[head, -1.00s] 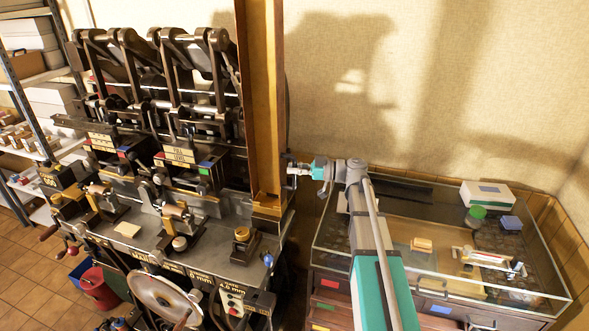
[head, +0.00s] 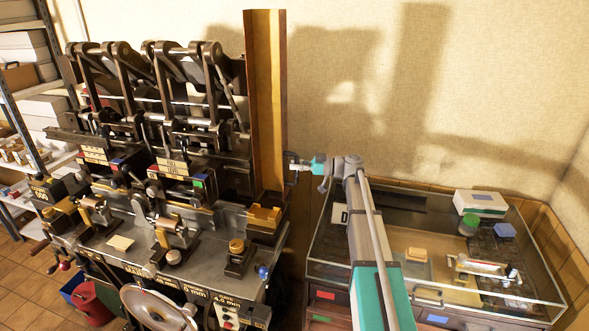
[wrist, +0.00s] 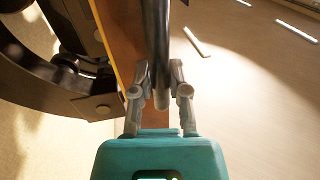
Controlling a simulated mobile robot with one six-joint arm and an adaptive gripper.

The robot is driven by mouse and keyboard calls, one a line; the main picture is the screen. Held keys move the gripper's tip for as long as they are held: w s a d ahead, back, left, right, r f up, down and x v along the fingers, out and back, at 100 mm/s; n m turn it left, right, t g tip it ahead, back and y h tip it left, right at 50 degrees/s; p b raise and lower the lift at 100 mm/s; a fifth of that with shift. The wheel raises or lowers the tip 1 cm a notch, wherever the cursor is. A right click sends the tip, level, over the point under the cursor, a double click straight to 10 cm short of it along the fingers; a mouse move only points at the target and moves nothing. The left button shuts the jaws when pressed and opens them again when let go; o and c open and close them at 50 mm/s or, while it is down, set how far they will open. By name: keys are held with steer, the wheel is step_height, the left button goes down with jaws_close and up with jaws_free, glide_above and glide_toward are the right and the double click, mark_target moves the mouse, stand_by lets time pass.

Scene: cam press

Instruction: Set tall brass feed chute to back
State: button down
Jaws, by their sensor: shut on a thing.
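The tall brass feed chute (head: 267,100) stands upright as a long open channel at the right end of the press, in front of the wall. Its lower end is behind a stepped brass block (head: 264,217) on the press bench; whether they touch I cannot tell. My gripper (head: 294,168) is at the chute's right side, low down. In the wrist view, my gripper (wrist: 159,88) is shut on a dark round bar (wrist: 157,35), seemingly the chute's handle. The chute's brown face and yellow edge (wrist: 118,30) show just behind the bar.
The cam press (head: 150,130) with its dark arms stands close left of the chute. A glass-topped cabinet (head: 385,275) with small items is at the right, under my arm. The wall (head: 480,80) is behind. A shelf rack (head: 30,110) is far left.

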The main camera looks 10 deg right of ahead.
steer(key=shift+w+d+r, duration=0.15)
steer(key=shift+w, duration=0.1)
steer(key=c, duration=0.6)
jaws_free()
steer(key=shift+w, duration=0.1)
steer(key=v, duration=1.2)
